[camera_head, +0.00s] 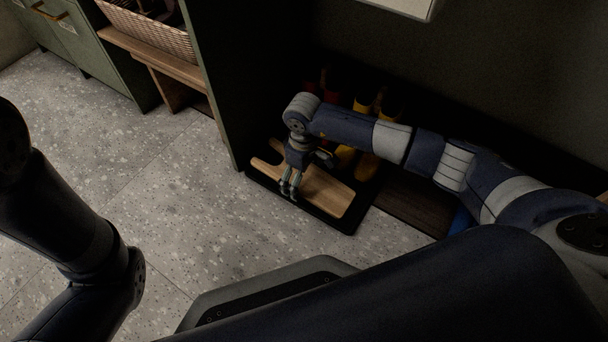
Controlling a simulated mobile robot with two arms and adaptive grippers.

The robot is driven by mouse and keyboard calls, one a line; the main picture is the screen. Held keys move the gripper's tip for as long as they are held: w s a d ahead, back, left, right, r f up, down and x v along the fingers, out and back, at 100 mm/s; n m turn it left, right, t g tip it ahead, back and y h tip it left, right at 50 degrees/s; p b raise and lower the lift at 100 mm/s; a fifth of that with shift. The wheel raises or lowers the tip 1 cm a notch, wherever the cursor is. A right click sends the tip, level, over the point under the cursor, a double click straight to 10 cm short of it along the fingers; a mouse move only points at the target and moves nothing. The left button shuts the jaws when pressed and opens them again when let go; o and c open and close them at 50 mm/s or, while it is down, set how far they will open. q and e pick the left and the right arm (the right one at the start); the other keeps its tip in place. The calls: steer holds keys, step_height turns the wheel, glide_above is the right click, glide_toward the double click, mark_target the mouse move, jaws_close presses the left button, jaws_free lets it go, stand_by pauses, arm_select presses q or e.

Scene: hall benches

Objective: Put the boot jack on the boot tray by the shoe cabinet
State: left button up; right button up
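The boot jack (325,192) is a light wooden board with a notched end at the left. It shows over the black boot tray (348,225) on the floor beside the dark green cabinet side; whether it lies flat on the tray or slightly above it is hard to tell. My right gripper (290,194) points down at the near edge of the boot jack, its fingers close together and covering part of the board. Whether the fingers hold the edge is not clear. My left arm shows at the left, but its gripper is out of view.
Yellow boots (345,156) and dark red ones (310,85) stand behind the tray in shadow. A dark slatted mat (412,205) lies to the right. A wooden bench (155,62) with a wicker basket (150,30) stands at upper left. The speckled floor (150,180) is clear at left.

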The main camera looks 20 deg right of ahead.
stand_by(0.3)
step_height(320, 180, up, 12)
steer(key=p, duration=0.9)
steer(key=shift+r, duration=0.15)
